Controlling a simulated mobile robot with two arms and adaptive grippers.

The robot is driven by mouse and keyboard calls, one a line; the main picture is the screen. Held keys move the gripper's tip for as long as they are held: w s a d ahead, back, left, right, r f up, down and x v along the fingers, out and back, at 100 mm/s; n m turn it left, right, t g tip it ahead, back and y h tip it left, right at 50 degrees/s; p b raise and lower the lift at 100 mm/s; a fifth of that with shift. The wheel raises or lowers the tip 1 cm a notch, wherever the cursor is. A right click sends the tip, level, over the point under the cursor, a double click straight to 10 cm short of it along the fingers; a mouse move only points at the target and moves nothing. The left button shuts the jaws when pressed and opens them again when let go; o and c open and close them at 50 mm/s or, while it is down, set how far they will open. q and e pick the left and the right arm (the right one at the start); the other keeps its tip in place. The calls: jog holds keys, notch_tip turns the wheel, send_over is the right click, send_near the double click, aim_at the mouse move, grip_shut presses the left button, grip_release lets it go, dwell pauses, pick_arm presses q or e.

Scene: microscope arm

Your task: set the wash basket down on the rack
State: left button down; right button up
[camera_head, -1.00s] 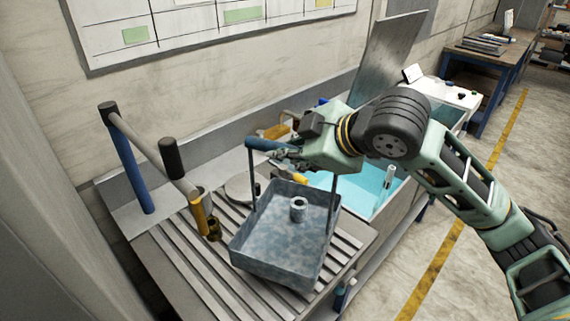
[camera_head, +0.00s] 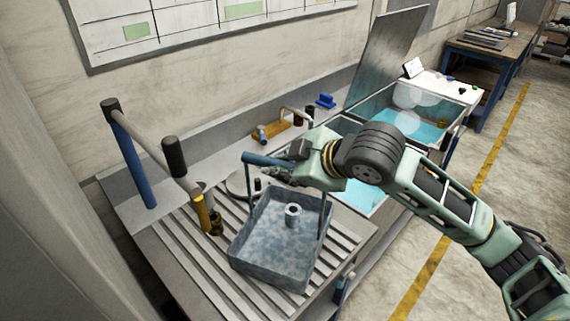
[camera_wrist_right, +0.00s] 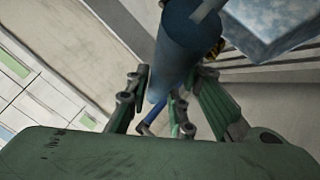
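The wash basket (camera_head: 272,268) is a blue-grey open tray with a tall frame and a blue handle bar (camera_head: 262,158). A small ring-shaped metal part (camera_head: 292,211) stands inside it. The basket is level over the slatted rack (camera_head: 205,262), at or very near the slats; I cannot tell whether it touches. My right gripper (camera_head: 284,170) is at the handle and appears shut around it. In the right wrist view the blue bar (camera_wrist_right: 178,55) lies between the fingers, and a corner of the basket (camera_wrist_right: 268,25) shows at upper right. My left gripper is not in view.
A blue post with a grey arm (camera_head: 133,160) and a yellow-based fitting (camera_head: 203,213) stand left of the basket. Tanks of turquoise liquid (camera_head: 425,128) with a raised lid (camera_head: 385,60) are to the right. Bare slats show left and right of the basket.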

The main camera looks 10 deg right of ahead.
jog(key=o, duration=0.4)
jog(key=shift+r, duration=0.15)
jog(key=b+v, duration=0.2)
jog(key=v, duration=1)
